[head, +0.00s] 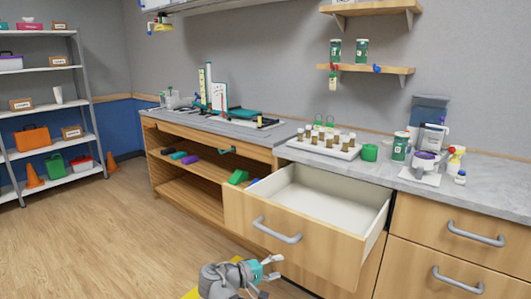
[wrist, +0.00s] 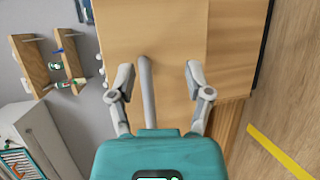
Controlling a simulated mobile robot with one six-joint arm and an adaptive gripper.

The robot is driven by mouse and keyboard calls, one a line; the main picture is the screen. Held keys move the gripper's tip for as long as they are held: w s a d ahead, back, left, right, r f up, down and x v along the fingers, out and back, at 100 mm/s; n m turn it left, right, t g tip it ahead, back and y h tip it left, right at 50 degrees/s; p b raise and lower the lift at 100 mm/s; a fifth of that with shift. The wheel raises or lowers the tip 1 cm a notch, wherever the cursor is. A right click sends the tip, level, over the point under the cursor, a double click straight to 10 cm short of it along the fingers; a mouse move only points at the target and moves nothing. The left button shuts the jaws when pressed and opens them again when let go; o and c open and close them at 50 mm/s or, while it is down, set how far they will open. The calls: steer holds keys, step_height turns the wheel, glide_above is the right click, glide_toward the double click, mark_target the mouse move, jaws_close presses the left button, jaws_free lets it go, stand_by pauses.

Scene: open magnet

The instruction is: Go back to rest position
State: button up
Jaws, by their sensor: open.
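My gripper (head: 274,268) is low in front of the cabinet in the head view, below and near the pulled-out drawer (head: 283,228). In the wrist view my gripper (wrist: 158,75) is open, its two fingers apart on either side of the grey bar handle (wrist: 146,90). No contact with the handle can be made out. The drawer's handle (head: 276,231) also shows in the head view, clear of the fingers. The drawer stands open and its white inside looks empty.
Closed drawers (head: 450,245) are at right. Metal shelves (head: 78,90) stand far left. The wooden floor (head: 100,240) at left is free.

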steer(key=s+d+f+m+g+y, duration=0.3)
steer(key=s+d+f+g+y, duration=0.1)
steer(key=d+f+y, duration=0.35)
steer(key=s+d+f+m+g+y, duration=0.3)
steer(key=d+f+m+y, duration=0.1)
steer(key=d+f+y, duration=0.35)
step_height(320, 180, up, 28)
steer(key=h+p, duration=0.1)
steer(key=p, duration=2.7)
steer(key=shift+a, duration=0.35)
